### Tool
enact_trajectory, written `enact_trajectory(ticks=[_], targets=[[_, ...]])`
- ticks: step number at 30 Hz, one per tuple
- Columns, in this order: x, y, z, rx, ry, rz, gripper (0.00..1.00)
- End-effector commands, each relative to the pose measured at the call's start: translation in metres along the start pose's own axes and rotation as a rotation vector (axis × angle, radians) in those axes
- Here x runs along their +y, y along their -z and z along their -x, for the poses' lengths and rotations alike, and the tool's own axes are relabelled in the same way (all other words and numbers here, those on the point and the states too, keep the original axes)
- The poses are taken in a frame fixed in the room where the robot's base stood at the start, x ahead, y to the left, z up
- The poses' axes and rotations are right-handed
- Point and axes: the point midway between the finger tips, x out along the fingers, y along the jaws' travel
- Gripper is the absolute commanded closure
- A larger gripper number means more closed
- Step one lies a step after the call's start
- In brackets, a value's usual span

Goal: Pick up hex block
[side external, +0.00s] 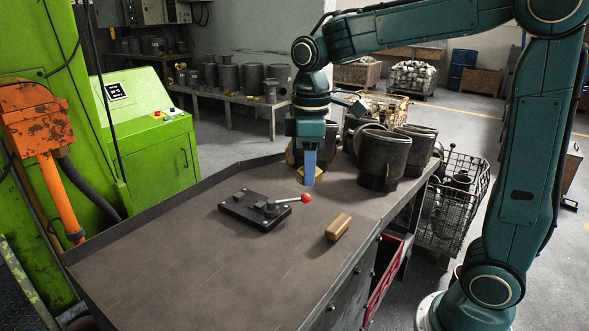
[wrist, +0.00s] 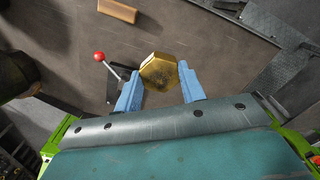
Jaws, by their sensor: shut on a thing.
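The hex block (wrist: 158,72) is a brass-gold six-sided piece. In the wrist view it sits between the two blue fingers of my gripper (wrist: 160,68), which is shut on it. In the side view my gripper (side external: 308,172) points straight down near the far edge of the table, beside the dark pots. The block (side external: 302,176) shows there partly, as a gold patch behind the blue finger. I cannot tell whether it touches the tabletop or is slightly raised.
Dark metal pots (side external: 383,157) stand close to the right of my gripper. A black clamp plate with a red-knobbed lever (side external: 255,209) and a wooden-brown block (side external: 339,227) lie nearer on the table (side external: 180,265). The front left of the tabletop is clear.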

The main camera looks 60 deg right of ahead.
Motion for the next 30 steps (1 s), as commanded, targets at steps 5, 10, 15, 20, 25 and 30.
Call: enact_trajectory(ticks=[5,10,15,20,25,30], targets=[[0.0,0.0,0.003,0.002,-0.001,0.0,0.93],[0.0,0.0,0.002,0.002,-0.001,0.0,0.93],[0.0,0.0,0.002,0.002,-0.001,0.0,0.93],[0.001,0.001,0.002,0.001,-0.001,0.0,0.93],[0.007,0.008,0.001,0.001,-0.001,-0.002,0.93],[0.021,0.023,-0.003,0.0,0.0,-0.006,0.93]])
